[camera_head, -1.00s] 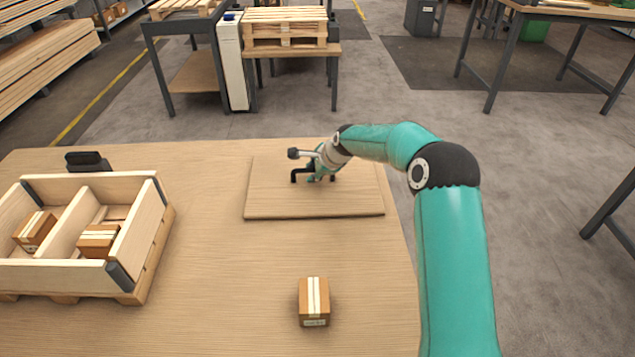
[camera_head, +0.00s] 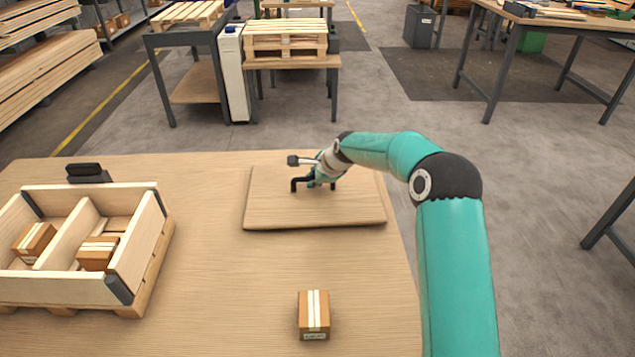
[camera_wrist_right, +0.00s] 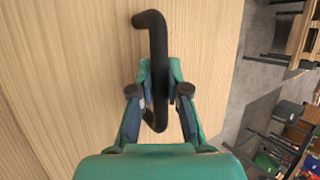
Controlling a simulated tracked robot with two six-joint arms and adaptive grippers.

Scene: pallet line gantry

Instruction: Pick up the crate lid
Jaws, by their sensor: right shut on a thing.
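The crate lid (camera_head: 270,212) is a flat wooden board with a black bar handle in its middle. My right gripper (camera_head: 318,182) reaches down over the lid and is shut on the handle (camera_wrist_right: 158,60). In the right wrist view the two fingers (camera_wrist_right: 160,97) close on either side of the black bar, with the wood grain of the lid behind it. The lid looks level, with a dark shadow under its near edge, seemingly slightly above the table. My left gripper is out of view.
An open wooden crate (camera_head: 60,290) with a divider and cartons inside stands at the left of the table (camera_head: 215,320). A small carton (camera_head: 313,314) lies in front of the lid. A black object (camera_head: 88,172) stands behind the crate. The table between crate and lid is clear.

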